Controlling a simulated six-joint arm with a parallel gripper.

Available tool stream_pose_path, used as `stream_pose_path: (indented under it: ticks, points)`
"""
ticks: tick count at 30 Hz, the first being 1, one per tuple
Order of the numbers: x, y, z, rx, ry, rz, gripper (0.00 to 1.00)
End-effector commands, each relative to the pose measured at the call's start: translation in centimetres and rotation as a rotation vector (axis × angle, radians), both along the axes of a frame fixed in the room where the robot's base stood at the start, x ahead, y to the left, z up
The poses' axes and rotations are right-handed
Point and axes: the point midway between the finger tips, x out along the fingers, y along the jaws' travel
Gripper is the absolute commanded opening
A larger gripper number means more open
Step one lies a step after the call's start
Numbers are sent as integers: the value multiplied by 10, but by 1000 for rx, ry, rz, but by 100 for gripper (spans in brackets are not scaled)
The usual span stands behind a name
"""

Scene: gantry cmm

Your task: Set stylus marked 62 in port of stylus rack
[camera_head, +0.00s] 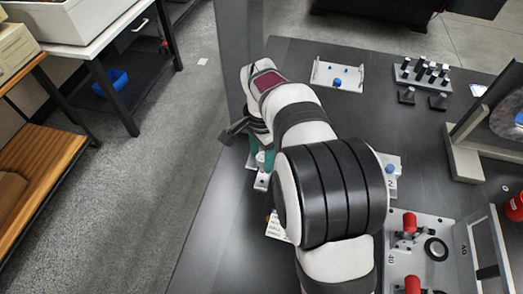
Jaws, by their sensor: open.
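My arm reaches across the dark table, and my gripper (258,150) is at its far left end, mostly hidden behind my own wrist. A dark finger-like part sticks out to the left. Teal parts show just below the gripper, above a small light base with a blue spot (262,182); I cannot tell whether they touch the gripper. No marking 62 is legible, so I cannot tell which thing is the stylus. A grey block with several black-topped posts (420,74) stands at the back right; I cannot tell whether it is the stylus rack.
A white plate with blue knobs (338,76) lies at the back. A fixture plate with red clamps (410,224) is at the lower right. A grey column (238,50) rises beside the gripper. The table's left strip is clear.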

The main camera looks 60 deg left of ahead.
Motion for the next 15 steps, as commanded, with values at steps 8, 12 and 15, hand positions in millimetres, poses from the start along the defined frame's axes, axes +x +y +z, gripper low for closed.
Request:
stream_pose_path:
  ticks: [8, 12, 15]
  points:
    - [2, 3, 46, 13, -7, 0, 71]
    - [1, 2, 85, 10, -5, 0, 71]
    - [1, 2, 113, 9, -5, -1, 71]
